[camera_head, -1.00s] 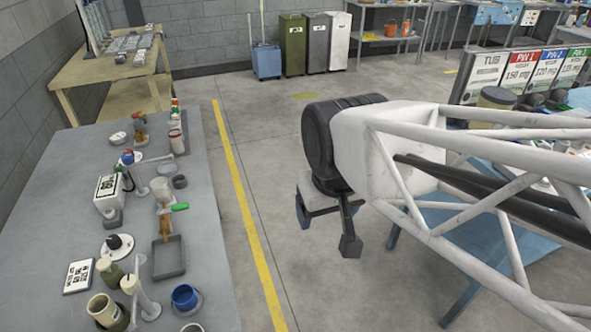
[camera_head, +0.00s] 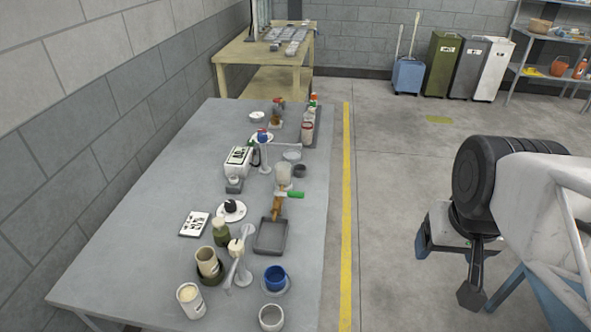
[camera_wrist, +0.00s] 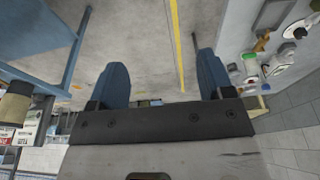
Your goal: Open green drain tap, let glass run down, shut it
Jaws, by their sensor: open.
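The drain tap's green handle (camera_head: 295,194) sticks out to the right near the table's right edge in the head view. It sits on a brass-coloured fitting (camera_head: 278,205) below a pale, cloudy glass (camera_head: 283,174). The liquid level in the glass is too small to tell. A dark grey tray (camera_head: 271,237) lies just in front of the fitting. My gripper (camera_head: 446,269) is over the floor, well to the right of the table. The wrist view shows its two blue fingers (camera_wrist: 160,82) wide apart with nothing between them.
The floor between table and gripper is clear.

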